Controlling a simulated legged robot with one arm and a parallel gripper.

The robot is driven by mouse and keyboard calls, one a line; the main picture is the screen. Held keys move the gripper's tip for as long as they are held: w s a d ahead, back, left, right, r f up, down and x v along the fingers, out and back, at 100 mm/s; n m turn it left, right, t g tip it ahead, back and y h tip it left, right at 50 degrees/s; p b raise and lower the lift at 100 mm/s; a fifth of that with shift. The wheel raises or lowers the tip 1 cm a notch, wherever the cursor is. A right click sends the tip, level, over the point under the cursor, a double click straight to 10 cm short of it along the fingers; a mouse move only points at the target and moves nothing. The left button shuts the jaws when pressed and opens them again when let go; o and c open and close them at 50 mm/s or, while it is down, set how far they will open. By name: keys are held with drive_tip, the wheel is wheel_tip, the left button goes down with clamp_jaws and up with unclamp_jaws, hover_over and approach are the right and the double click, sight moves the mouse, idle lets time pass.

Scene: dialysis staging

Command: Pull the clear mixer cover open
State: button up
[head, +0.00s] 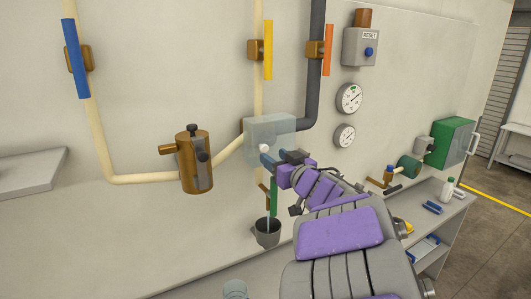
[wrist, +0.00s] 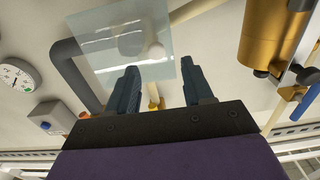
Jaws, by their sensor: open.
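The clear mixer cover (head: 272,128) is a see-through box-like panel on the wall, in front of the pipes. It also shows as a pale clear sheet in the wrist view (wrist: 112,38). A white round knob (head: 264,149) sits at its lower left; in the wrist view the knob (wrist: 156,51) lies between and just beyond my fingertips. My gripper (head: 275,158) is open at the cover's lower edge, and its two dark fingers (wrist: 160,70) are spread with nothing visible between them. I cannot tell whether a finger touches the knob.
A brass cylinder (head: 194,165) stands left of the cover. A grey cup (head: 267,236) is below, with a green strip (head: 273,197) above it. Gauges (head: 349,98) and a reset box (head: 360,48) are at upper right. A grey bench (head: 425,205) with bottles is at right.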

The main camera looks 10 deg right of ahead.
sight(265, 149)
drive_tip(key=w, duration=0.4)
drive_tip(key=shift+w+a, duration=0.15)
drive_tip(key=shift+w, duration=0.15)
drive_tip(key=shift+w+a, duration=0.3)
drive_tip(key=shift+a, duration=0.5)
drive_tip(key=shift+d, duration=0.45)
drive_tip(key=c, duration=0.6)
drive_tip(key=shift+a, duration=0.1)
clamp_jaws()
